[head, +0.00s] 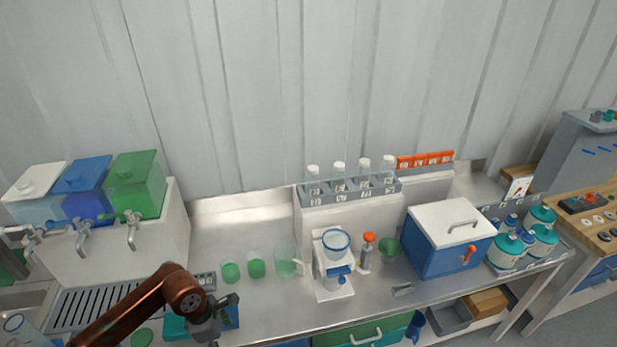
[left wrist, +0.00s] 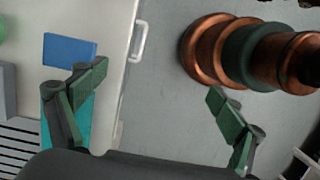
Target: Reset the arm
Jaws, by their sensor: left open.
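My left arm comes in from the lower left in the head view. Its gripper (head: 222,304) hangs near the front edge of the steel counter (head: 245,208), beside the drain grille (head: 95,305). In the left wrist view the fingers of my left gripper (left wrist: 155,105) are spread wide apart with nothing between them. A blue and teal thing (head: 176,326) lies partly behind the gripper; its blue part (left wrist: 70,50) also shows beyond the left finger in the left wrist view. My right gripper is not in view.
Green cups (head: 256,268) and a measuring jug (head: 284,262) stand just right of the gripper. A white device (head: 332,285), a blue cooler box (head: 448,250) and teal-lidded jars (head: 508,246) stand further right. Three coloured tanks with taps (head: 85,200) stand at the left.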

